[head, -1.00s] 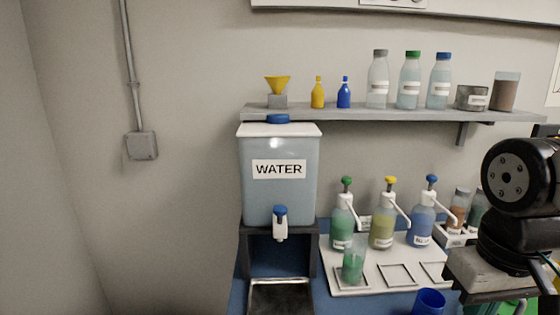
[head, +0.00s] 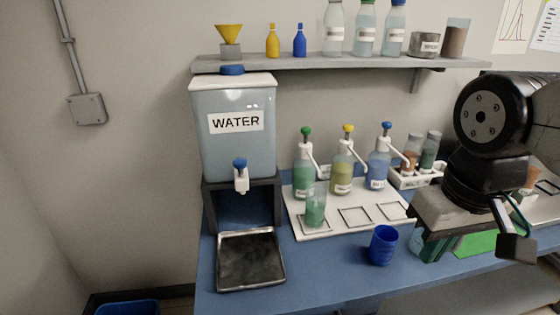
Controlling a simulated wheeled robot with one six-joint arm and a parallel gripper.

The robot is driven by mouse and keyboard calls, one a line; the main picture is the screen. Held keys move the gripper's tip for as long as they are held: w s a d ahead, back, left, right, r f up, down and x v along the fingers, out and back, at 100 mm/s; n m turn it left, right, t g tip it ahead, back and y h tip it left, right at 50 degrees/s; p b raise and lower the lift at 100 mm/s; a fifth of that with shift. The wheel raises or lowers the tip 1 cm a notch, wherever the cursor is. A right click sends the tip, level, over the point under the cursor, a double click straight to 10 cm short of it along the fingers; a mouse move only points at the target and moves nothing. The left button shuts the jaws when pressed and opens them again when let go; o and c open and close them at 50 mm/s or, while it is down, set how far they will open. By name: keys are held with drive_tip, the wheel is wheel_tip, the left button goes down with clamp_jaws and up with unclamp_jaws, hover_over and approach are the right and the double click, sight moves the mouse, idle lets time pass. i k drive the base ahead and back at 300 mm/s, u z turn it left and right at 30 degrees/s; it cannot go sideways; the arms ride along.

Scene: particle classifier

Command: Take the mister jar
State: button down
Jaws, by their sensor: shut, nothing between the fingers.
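I cannot pick out a jar marked as a mister for certain. A clear glass jar with green contents (head: 316,208) stands on the white tray (head: 308,232), in front of the green-topped pump bottle (head: 304,174). Yellow-topped (head: 343,170) and blue-topped (head: 379,168) pump bottles stand to its right. A brown jar (head: 411,158) and a dark green jar (head: 430,154) stand in a white rack (head: 420,178). My arm fills the right side, but I cannot make out my gripper's fingers.
The water dispenser (head: 228,150) stands on the left over a metal drip tray (head: 250,262). A blue cup (head: 383,246) is near the middle of the blue table (head: 330,275). The shelf (head: 300,62) holds several bottles, a funnel and jars.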

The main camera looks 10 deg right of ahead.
sight(315, 207)
drive_tip(key=u, duration=2)
drive_tip(key=k, duration=1.2)
drive_tip(key=z, duration=1.4)
drive_tip(key=i, duration=1)
drive_tip(key=u, duration=0.05)
